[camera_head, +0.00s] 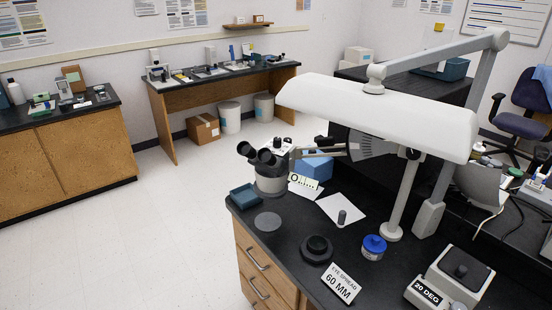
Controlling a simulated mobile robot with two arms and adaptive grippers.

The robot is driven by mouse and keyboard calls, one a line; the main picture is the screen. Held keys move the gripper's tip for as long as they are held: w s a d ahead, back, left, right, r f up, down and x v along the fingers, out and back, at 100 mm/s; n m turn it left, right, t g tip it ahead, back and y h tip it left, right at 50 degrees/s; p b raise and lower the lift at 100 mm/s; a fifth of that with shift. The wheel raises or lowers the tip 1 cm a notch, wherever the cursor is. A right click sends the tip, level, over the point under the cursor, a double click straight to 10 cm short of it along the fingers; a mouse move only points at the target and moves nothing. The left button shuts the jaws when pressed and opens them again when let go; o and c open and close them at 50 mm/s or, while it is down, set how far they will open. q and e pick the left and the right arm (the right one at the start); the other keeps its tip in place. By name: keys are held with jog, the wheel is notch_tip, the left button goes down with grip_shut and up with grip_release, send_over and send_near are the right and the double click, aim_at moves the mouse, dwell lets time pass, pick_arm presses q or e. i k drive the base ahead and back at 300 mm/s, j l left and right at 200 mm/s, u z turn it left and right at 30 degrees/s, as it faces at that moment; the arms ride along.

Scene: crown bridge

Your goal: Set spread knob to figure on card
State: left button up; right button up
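The card (342,284), white with black print, reads "EYE SPREAD 60 MM" and stands at the front of the black bench. A microscope head (270,172) with two black eyepieces (258,157) is at the bench's left end. A small light-coloured part with dark details (283,145) sits on top of it; I cannot tell whether this is the spread knob. A white scale plate (303,181) is beside the head; its full reading is too small to make out. Neither of my grippers shows.
A white lamp hood (375,112) on a grey arm overhangs the bench. A fan-shaped scale (372,146) is under it. A blue jar (374,247), a black round base (317,249), a teal tray (243,196) and a "20 DEG" block (428,294) stand on the bench. The left floor is clear.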

aim_at(277, 143)
jog(key=j+z, duration=0.1)
jog(key=z, duration=0.3)
jog(key=i+j+z, duration=0.15)
jog(key=z, duration=0.3)
jog(key=i+j+z, duration=0.15)
jog(key=j+z, duration=0.3)
jog(key=j, duration=0.65)
jog(key=j+z, duration=0.5)
jog(key=j, duration=0.65)
